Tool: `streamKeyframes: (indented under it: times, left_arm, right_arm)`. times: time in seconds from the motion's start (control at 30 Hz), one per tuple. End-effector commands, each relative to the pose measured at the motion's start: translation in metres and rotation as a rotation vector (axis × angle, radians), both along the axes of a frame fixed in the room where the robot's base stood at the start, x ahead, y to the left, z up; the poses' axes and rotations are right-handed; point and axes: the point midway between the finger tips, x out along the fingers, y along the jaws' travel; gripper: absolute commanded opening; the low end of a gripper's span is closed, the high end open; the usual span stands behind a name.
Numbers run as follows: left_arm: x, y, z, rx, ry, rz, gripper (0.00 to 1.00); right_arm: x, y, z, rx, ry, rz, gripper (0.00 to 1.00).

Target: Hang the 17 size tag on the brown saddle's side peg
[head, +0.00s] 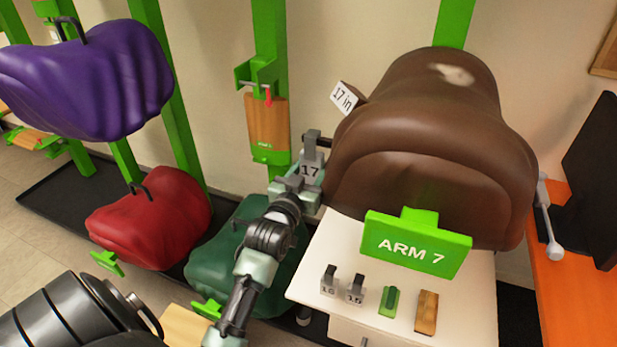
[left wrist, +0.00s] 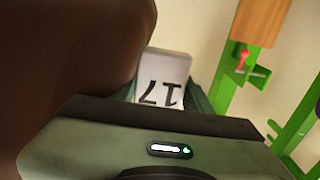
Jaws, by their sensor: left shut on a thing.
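The brown saddle (head: 430,120) sits on a stand at the right of the head view. It also fills the left side of the left wrist view (left wrist: 70,60). My left gripper (head: 304,182) is shut on the grey 17 size tag (head: 311,168) and holds it upright beside the saddle's left flank. In the left wrist view the tag (left wrist: 163,82) shows upside down, close to the saddle. A dark piece at the tag's top is near the flank; I cannot tell hook from side peg there, or whether they touch. My right gripper is not in view.
A white "17 in" card (head: 343,98) is at the saddle's upper left. Below stands a white cabinet (head: 335,250) with the green ARM 7 sign (head: 417,244), tags 16 (head: 328,285) and 15 (head: 356,290), and two small blocks. Purple (head: 90,80), red (head: 150,220) and green (head: 235,250) saddles stand left.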

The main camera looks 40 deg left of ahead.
Motion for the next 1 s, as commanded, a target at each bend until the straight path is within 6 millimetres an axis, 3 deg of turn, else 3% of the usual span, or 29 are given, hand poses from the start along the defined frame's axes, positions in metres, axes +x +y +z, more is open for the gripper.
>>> streamKeyframes:
  times: [0.33,0.53,0.93,0.97,1.0]
  left_arm:
    - [0.027,0.006,0.000,0.002,-0.003,0.000,0.07]
    - [0.025,0.006,-0.011,0.001,-0.001,0.000,0.07]
    - [0.025,0.006,-0.013,0.000,-0.001,0.000,0.07]
    - [0.025,0.006,-0.013,0.000,-0.001,0.000,0.52]
    - [0.025,0.006,-0.013,0.000,-0.001,0.000,0.64]
  right_arm:
    - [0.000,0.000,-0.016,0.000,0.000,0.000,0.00]
    - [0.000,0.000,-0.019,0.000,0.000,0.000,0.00]
    - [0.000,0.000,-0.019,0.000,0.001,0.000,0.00]
    - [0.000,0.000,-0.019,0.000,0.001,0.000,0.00]
    - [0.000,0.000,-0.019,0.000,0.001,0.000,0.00]
